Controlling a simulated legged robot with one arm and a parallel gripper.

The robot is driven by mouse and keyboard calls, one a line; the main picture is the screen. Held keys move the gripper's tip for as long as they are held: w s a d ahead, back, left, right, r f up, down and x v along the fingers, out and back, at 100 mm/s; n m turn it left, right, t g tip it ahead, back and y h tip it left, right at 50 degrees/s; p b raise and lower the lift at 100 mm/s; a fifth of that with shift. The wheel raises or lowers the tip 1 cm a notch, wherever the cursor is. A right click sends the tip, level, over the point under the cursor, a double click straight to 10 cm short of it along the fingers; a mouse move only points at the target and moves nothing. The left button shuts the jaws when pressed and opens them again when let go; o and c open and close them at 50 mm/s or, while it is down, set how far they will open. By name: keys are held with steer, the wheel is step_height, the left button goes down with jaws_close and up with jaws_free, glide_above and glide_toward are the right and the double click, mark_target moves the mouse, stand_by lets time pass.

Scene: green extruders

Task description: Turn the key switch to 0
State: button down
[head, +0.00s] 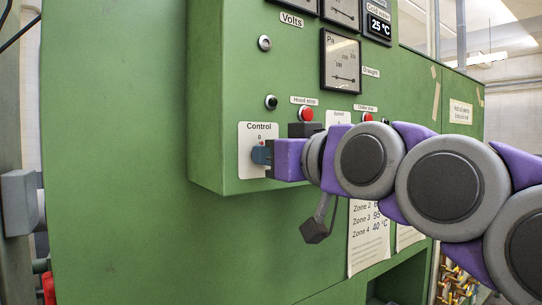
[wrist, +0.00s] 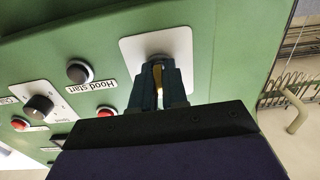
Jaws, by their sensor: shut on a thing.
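The white plate labelled "Control" (head: 245,165) is on the front of the green cabinet, with a small mark above the switch. My gripper (head: 261,155) is at this plate and covers most of the key switch in the head view. In the wrist view, the plate (wrist: 184,45) appears behind the blue fingers of my gripper (wrist: 159,82). The fingers are shut on the key (wrist: 157,76), of which a thin yellowish strip shows between them. The grey rim of the key switch (wrist: 160,57) shows just beyond the fingertips. The key's angle cannot be read.
A gauge (head: 340,62) is above. The cabinet face at lower left is clear.

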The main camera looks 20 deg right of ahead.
steer(key=shift+f, duration=0.15)
steer(key=c, duration=1.2)
jaws_free()
steer(key=shift+c, duration=0.2)
steer(key=v, duration=1.7)
steer(key=shift+s, duration=0.2)
